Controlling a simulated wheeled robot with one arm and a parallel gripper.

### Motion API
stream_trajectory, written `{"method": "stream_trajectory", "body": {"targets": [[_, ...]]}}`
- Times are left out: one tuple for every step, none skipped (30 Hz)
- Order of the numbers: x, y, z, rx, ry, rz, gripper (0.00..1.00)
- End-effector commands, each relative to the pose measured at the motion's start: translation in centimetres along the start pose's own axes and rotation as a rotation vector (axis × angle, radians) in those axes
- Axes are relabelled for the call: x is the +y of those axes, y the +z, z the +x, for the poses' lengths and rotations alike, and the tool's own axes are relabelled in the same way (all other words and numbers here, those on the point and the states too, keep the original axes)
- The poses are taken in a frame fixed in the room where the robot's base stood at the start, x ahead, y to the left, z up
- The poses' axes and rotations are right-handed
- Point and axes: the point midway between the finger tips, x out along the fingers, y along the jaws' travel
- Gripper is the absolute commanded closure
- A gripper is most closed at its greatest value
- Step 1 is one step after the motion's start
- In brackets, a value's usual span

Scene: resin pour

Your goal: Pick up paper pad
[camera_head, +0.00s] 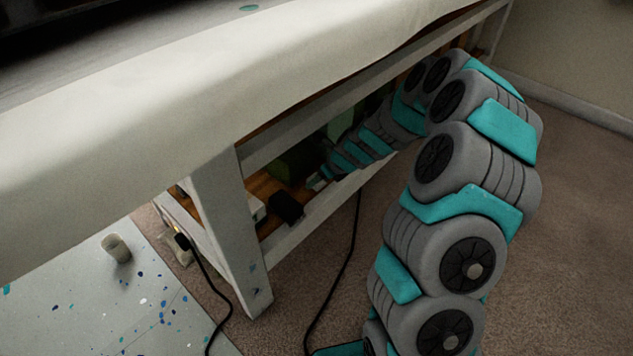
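My arm reaches under the cloth-covered table to its lower wooden shelf (264,187). My gripper (317,182) is at the shelf, small and in shadow, and I cannot tell whether it is open or shut. I cannot make out a paper pad for certain. A small pale item (258,210) lies at the left end of the shelf, left of a black object (287,208), and I cannot tell what it is. The table and my arm hide much of the shelf.
A dark green box (291,163) stands on the shelf behind the black object. The white table leg (231,235) and front rail (318,207) border the shelf. Black cables run down to the brown carpet (570,230). A cup (116,248) stands on the paint-spattered sheet (90,310) at left.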

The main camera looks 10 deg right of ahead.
Motion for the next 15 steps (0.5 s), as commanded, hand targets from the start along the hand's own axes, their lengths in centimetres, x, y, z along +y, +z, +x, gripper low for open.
{"method": "stream_trajectory", "body": {"targets": [[0.0,0.0,0.0,0.0,0.0,0.0,0.41],[-0.01,-0.01,0.0,0.0,0.0,0.0,0.44],[-0.01,-0.01,0.0,0.0,0.0,0.0,0.49],[0.0,-0.01,0.0,0.0,0.0,0.0,0.52],[-0.01,-0.01,0.0,0.0,0.0,0.0,0.56],[-0.01,-0.01,0.0,0.0,0.0,0.0,0.6],[-0.01,-0.01,0.0,0.0,0.0,0.0,0.64],[-0.01,-0.01,0.0,0.0,0.0,0.0,0.67],[-0.01,0.0,-0.01,0.0,0.0,0.0,0.72],[-0.01,0.0,-0.01,0.0,0.0,0.0,0.75],[-0.02,0.0,-0.01,0.0,0.0,0.0,0.78],[0.0,-0.01,0.0,0.0,0.0,0.0,0.83],[0.0,0.0,-0.01,0.0,0.0,0.0,0.86],[0.0,0.0,-0.01,0.0,0.0,0.0,0.9],[-0.01,0.0,-0.01,0.0,0.0,0.0,0.94]]}}
